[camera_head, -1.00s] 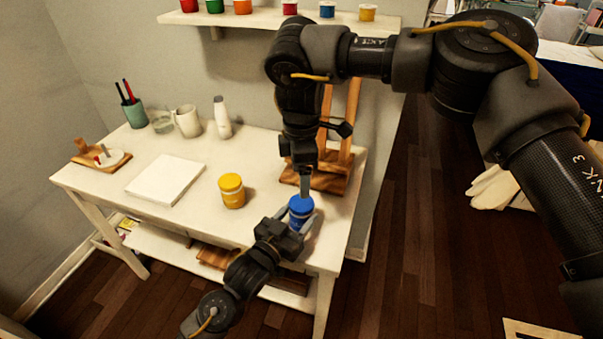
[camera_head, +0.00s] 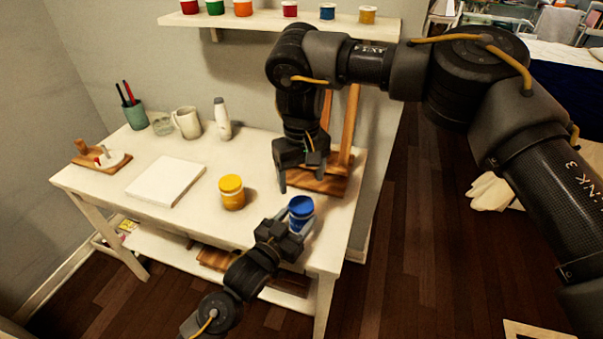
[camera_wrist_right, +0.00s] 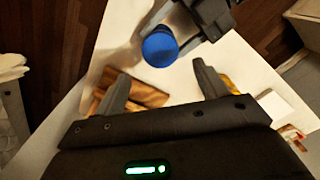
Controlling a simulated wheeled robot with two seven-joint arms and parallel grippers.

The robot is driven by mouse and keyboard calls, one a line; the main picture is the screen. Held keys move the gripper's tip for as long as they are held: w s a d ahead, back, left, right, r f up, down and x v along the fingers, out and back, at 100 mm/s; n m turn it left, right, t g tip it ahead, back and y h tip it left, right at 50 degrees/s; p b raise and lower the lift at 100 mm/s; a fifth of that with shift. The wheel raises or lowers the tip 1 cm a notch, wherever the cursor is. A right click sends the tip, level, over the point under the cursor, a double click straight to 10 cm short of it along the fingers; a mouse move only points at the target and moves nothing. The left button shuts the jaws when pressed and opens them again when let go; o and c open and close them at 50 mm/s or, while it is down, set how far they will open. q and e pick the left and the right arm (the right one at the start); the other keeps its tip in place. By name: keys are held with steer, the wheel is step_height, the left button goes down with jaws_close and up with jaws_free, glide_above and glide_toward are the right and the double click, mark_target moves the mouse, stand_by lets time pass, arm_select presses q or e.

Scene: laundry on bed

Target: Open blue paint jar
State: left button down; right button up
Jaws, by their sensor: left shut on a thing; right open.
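The blue paint jar (camera_head: 301,212) is near the right front corner of the table, with its blue lid on top. My left gripper (camera_head: 291,228) is shut around the jar's sides from the front. In the right wrist view the round blue lid (camera_wrist_right: 160,49) faces the camera, with part of my left gripper (camera_wrist_right: 192,35) beside it. My right gripper (camera_head: 302,181) is open and empty, above and behind the jar, apart from the lid. Its two fingers also show spread in the right wrist view (camera_wrist_right: 166,76), with the lid beyond their tips.
A yellow paint jar (camera_head: 231,192) stands left of the blue one on the white table (camera_head: 130,205). A wooden easel (camera_head: 325,186) stands behind my right gripper. A white canvas (camera_head: 166,181), mug (camera_head: 187,122) and bottle (camera_head: 222,118) are further left. Several jars line the wall shelf (camera_head: 270,18).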

mark_target(302, 204)
step_height(302, 204, down, 7)
steer(key=shift+f, duration=0.15)
stand_by(0.4)
steer(key=c, duration=1)
steer(key=shift+c, duration=0.2)
